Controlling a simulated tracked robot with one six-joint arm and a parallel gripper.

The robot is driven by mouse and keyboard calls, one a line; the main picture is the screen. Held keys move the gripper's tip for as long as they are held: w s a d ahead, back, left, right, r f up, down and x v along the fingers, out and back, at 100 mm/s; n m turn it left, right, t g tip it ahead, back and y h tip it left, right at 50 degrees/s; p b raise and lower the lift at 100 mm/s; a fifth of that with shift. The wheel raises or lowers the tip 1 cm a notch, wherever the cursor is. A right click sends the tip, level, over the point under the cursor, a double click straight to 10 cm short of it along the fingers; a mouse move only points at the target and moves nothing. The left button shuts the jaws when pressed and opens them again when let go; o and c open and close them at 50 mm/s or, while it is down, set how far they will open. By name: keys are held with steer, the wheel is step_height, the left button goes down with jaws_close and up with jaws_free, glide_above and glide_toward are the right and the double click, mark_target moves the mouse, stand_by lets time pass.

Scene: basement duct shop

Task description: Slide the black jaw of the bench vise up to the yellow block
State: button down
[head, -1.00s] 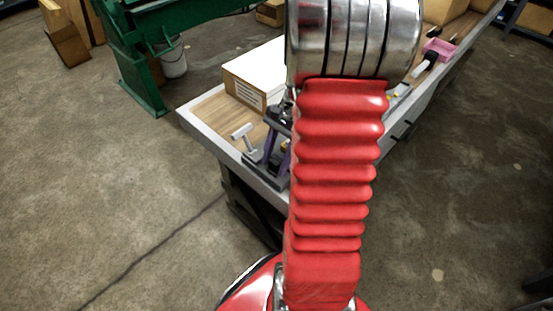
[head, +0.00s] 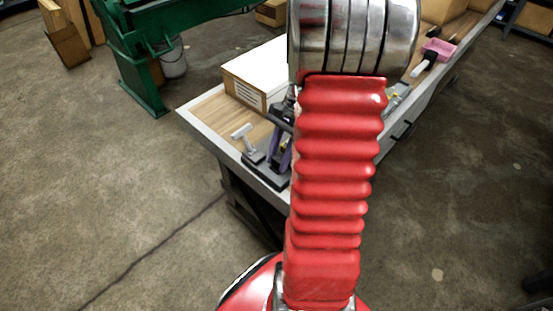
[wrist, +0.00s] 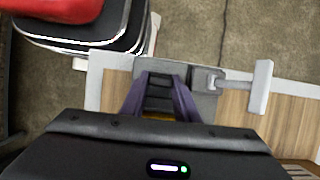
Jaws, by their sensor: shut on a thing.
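The bench vise (wrist: 204,106) is grey and sits at the near left end of the workbench. Its pale T-shaped handle (head: 242,133) shows on the left in the head view and on the right in the wrist view (wrist: 261,88). My gripper (wrist: 160,85) has purple fingers on either side of the ridged black jaw (wrist: 160,94) and is shut on it. My gripper also shows in the head view (head: 281,150), partly hidden by my red arm. A thin strip of the yellow block (wrist: 158,117) shows beyond the black jaw; my gripper body hides most of it.
A cardboard box with a white top (head: 252,82) stands on the bench (head: 215,105) behind the vise. A pink bin (head: 438,48) and tools lie farther along the bench. A green machine (head: 135,60) and a bucket (head: 172,62) stand beyond. The floor at left is clear.

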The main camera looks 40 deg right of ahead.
steer(key=shift+w+d, duration=0.15)
steer(key=shift+d, duration=1.7)
steer(key=c, duration=1.4)
jaws_free()
steer(key=shift+o, duration=0.2)
steer(key=v, duration=1.3)
steer(key=shift+r, duration=0.4)
steer(key=shift+d, duration=0.1)
